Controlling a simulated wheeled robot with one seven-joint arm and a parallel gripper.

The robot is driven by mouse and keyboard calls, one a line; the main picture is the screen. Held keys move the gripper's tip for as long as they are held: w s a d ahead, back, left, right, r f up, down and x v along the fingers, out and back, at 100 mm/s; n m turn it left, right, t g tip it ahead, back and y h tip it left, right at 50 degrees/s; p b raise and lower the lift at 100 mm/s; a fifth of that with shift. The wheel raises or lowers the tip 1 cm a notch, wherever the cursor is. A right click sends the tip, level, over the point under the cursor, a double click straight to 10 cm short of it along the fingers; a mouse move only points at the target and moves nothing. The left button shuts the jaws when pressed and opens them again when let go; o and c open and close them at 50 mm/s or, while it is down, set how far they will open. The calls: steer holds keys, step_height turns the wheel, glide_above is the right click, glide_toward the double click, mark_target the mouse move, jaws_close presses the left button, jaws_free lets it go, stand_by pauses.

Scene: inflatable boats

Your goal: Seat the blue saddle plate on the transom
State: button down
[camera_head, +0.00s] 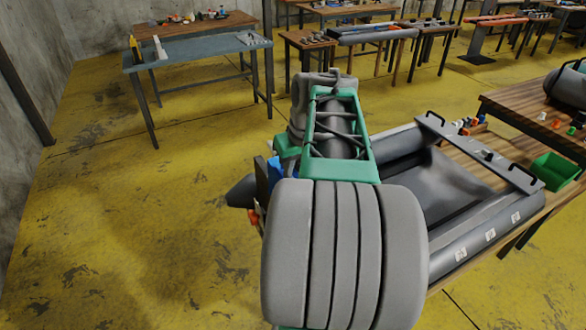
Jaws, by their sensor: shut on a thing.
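The grey inflatable boat (465,235) lies on a wooden bench, right of my arm. My own large grey and green arm fills the middle and hides the boat's left part. A blue piece (274,172) shows at the arm's left edge; it may be the saddle plate, but only a sliver is visible. A narrow dark upright piece stands just left of it; I cannot tell whether it is the transom. My gripper is hidden behind the arm, so its hold and any contact between plate and transom cannot be seen.
A grey board (480,152) with black handles lies across the boat. A green bin (555,171) and small coloured parts are on the bench to the right. A dark cone-shaped tube end (240,191) juts out left of my arm. The yellow floor at left is clear.

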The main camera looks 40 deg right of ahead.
steer(key=shift+f+b, duration=2.5)
steer(key=shift+f, duration=0.85)
steer(key=shift+f+b, duration=1)
steer(key=shift+f, duration=0.35)
steer(key=c, duration=1.3)
jaws_free()
